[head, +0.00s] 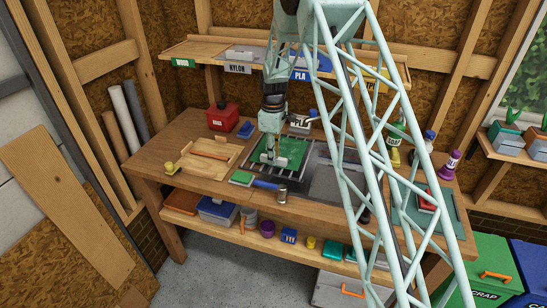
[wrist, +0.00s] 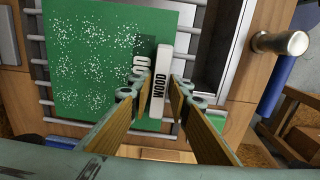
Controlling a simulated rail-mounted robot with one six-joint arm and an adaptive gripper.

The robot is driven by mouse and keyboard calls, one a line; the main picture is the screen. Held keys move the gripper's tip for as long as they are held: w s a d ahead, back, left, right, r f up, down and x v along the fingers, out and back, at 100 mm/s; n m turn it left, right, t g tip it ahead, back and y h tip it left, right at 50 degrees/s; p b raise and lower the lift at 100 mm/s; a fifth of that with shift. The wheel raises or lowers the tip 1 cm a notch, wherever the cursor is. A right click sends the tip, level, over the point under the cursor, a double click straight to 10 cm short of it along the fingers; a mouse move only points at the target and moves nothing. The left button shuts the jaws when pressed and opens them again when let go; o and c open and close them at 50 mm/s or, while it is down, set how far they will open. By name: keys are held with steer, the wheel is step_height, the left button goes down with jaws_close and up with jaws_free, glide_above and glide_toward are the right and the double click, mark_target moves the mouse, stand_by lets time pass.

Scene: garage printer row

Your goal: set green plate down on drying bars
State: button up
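The green plate (head: 290,150) is a flat sheet with white specks; it also fills the left of the wrist view (wrist: 95,60). It lies over the grey drying bars (wrist: 42,60), whose ends show past its left and right edges. Whether it rests fully on them is not clear. A white grip block marked WOOD (wrist: 160,85) stands on the plate's right part. My gripper (head: 270,157) is low over the plate, with its two fingertips (wrist: 160,88) on either side of that block. Any contact between fingers and block is too fine to tell.
A wooden tray (head: 208,160) is left of the bars and a red container (head: 223,116) behind it. A blue-handled tool (head: 265,184) lies along the front edge. A dark grey panel (head: 330,185) is at right. Shelf bins (head: 240,68) hang behind.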

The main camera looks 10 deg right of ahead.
steer(key=o, duration=0.3)
steer(key=shift+s+r, duration=0.1)
steer(key=shift+r, duration=5.9)
